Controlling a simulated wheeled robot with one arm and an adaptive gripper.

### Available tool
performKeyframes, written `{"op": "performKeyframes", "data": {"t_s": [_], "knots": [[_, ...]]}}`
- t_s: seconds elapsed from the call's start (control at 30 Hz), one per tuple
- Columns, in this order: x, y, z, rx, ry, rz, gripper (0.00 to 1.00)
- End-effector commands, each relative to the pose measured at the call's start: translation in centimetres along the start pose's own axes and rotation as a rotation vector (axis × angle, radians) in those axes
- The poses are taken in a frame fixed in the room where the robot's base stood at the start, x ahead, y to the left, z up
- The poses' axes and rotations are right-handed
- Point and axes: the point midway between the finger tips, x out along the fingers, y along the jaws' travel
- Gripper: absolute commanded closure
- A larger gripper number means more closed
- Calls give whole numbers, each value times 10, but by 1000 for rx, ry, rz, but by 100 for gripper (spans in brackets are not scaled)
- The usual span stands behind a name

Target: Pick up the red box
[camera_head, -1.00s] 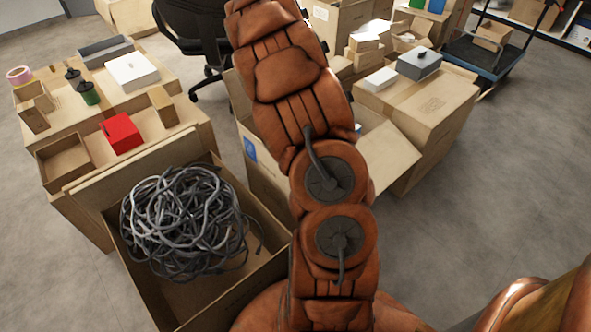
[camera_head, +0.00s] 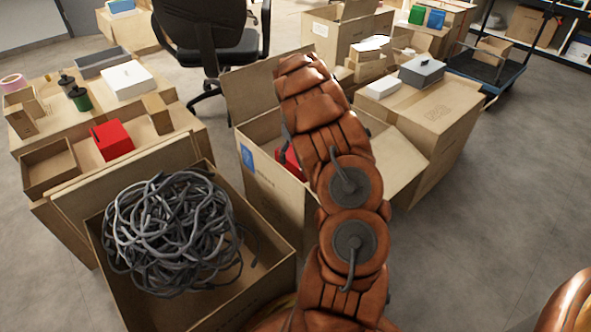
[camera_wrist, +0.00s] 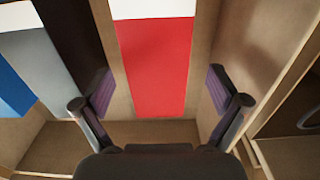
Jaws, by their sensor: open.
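In the wrist view a red box (camera_wrist: 157,70) with a white end lies between the two fingers of my gripper (camera_wrist: 160,88). The fingers are open, one on either side, and I see no clear contact. In the head view a red patch (camera_head: 290,160) shows inside an open carton (camera_head: 270,178), mostly hidden behind my arm, which reaches over that carton. My gripper is hidden there. Another red box (camera_head: 112,140) sits on the carton at the left.
Blue (camera_wrist: 12,90) and dark grey items stand left of the red box in the wrist view, with cardboard walls around. In the head view a carton of tangled grey cable (camera_head: 172,235) stands at front left. An office chair (camera_head: 212,45) is behind.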

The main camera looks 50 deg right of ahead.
Motion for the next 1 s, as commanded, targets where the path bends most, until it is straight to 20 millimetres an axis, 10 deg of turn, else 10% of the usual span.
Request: {"op": "performKeyframes", "data": {"t_s": [0.3,0.67,1.0], "knots": [[41,3,0,0,0,0,3],[46,3,-1,0,1,-1,3],[46,3,0,0,1,-1,38]]}}
